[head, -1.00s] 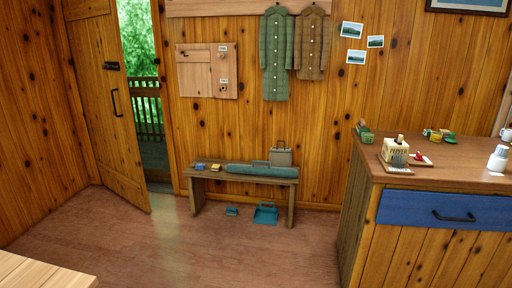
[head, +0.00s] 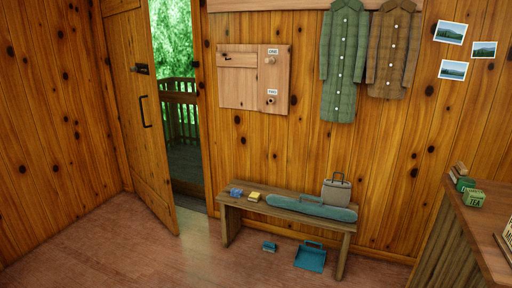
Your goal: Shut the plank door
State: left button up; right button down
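The plank door (head: 148,115) stands ajar at the left of the head view, swung into the room. Its black pull handle (head: 145,111) is on the face toward me, and a small dark latch plate (head: 139,69) sits above it. The open doorway (head: 178,120) shows a porch railing and green trees to the right of the door's free edge. Neither of my grippers shows in the head view.
A wooden bench (head: 287,213) with a long teal case and a grey bag stands against the wall right of the doorway. A teal dustpan (head: 311,257) lies beneath it. A counter (head: 470,225) is at the right. The floor (head: 135,250) before the door is clear.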

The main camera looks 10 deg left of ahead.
aim_at(127, 26)
jog(key=i+u, duration=0.2)
jog(key=i, duration=0.5)
jog(key=i+l+u, duration=0.25)
jog(key=i, duration=0.4)
jog(key=i+j+u, duration=0.15)
jog(key=i+u, duration=1)
jog(key=i+j+u, duration=0.1)
jog(key=i+u, duration=0.25)
jog(key=i, duration=0.4)
jog(key=i+j+z, duration=0.1)
jog(key=i, duration=0.2)
jog(key=i+j, duration=0.25)
jog(key=i+z, duration=0.05)
jog(key=i, duration=0.05)
